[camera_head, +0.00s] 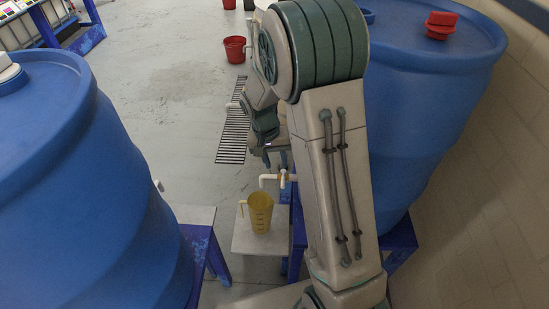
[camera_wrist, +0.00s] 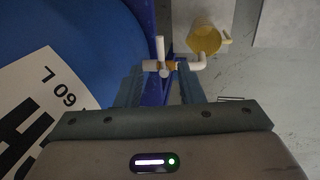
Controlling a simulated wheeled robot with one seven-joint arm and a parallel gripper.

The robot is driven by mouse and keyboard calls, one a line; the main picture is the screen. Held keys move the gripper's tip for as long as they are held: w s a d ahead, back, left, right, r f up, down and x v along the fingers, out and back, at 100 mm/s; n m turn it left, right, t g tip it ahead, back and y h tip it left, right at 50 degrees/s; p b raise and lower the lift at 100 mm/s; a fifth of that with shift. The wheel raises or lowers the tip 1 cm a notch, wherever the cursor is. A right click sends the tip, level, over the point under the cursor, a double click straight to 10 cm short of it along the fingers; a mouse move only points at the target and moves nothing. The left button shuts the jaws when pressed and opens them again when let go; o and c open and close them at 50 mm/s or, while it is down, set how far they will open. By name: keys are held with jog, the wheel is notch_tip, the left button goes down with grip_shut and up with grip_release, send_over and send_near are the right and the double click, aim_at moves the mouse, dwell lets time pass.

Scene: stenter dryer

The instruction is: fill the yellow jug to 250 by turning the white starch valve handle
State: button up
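The yellow jug (camera_head: 260,214) stands upright on a pale low stand (camera_head: 243,241), below the white spout (camera_head: 264,181). The jug also shows in the wrist view (camera_wrist: 205,38), near the spout's end. The white valve handle (camera_wrist: 160,48) crosses the pipe in the wrist view, at right angles to it. My gripper (camera_wrist: 160,80) is open, its two fingers apart and empty, with the handle just beyond and between the fingertips. In the head view my gripper (camera_head: 276,155) is just above the valve, partly hidden by my arm. The jug's fill level cannot be read.
Blue barrels stand at the left (camera_head: 85,190) and right (camera_head: 425,100); the right one is partly behind my arm. A floor grate (camera_head: 232,135) and a red bucket (camera_head: 235,49) lie farther back. A brick wall (camera_head: 490,190) bounds the right side.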

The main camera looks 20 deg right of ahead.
aim_at(282, 184)
jog(key=shift+s+d+f+b, duration=0.1)
jog(key=shift+d+f+b, duration=0.2)
jog(key=shift+f+b, duration=1.05)
jog(key=shift+s+d+f+b, duration=0.1)
jog(key=shift+d+f+b, duration=0.2)
jog(key=shift+f+b, duration=1)
jog(key=shift+s+d+f+b, duration=0.1)
jog(key=shift+d+f+b, duration=0.4)
jog(key=shift+f, duration=1.5)
jog(key=shift+a, duration=0.2)
grip_shut()
